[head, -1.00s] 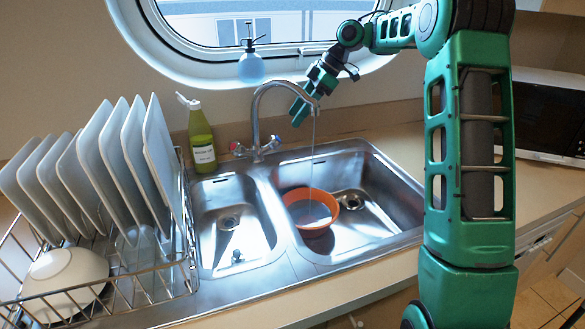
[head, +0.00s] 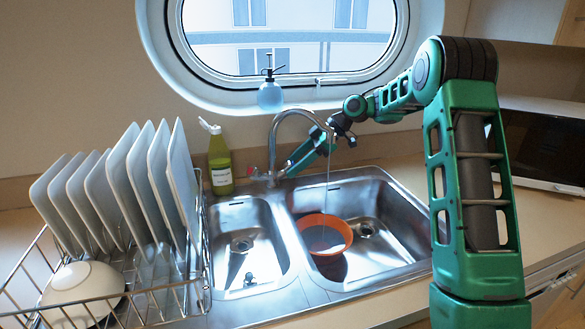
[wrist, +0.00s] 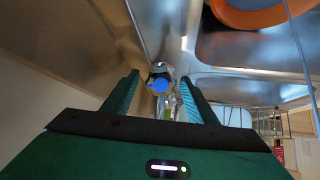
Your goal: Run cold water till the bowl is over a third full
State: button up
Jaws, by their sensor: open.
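The orange bowl (head: 338,228) stands upright in the right sink basin, and its rim shows in the wrist view (wrist: 262,17). A thin water stream (head: 328,185) falls from the curved spout (head: 290,114) into it. Water shows inside the bowl, but its exact level is hard to judge. The blue-marked tap knob (wrist: 160,86) lies between my gripper's open fingers (wrist: 160,78) in the wrist view, with no clear contact. In the head view my gripper (head: 285,172) is low behind the spout at the tap's right side and hides that knob. The red-marked knob (head: 252,172) is on the left.
A dish rack (head: 150,290) with upright plates and a white bowl (head: 82,285) stands left. A green-yellow bottle (head: 220,162) is behind the sink. A blue spray bottle (head: 270,95) stands by the porthole. The left basin (head: 240,215) is empty.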

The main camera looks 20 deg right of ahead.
jog(key=shift+w+a+f, duration=0.1)
jog(key=shift+a+f, duration=0.2)
jog(key=shift+a, duration=0.05)
jog(key=c, duration=1.1)
jog(key=shift+o, duration=0.2)
jog(key=shift+m, duration=0.8)
jog(key=shift+d, duration=0.1)
jog(key=o, duration=1.1)
jog(key=shift+c, duration=0.2)
jog(key=v, duration=1)
jog(key=shift+d+r, duration=0.25)
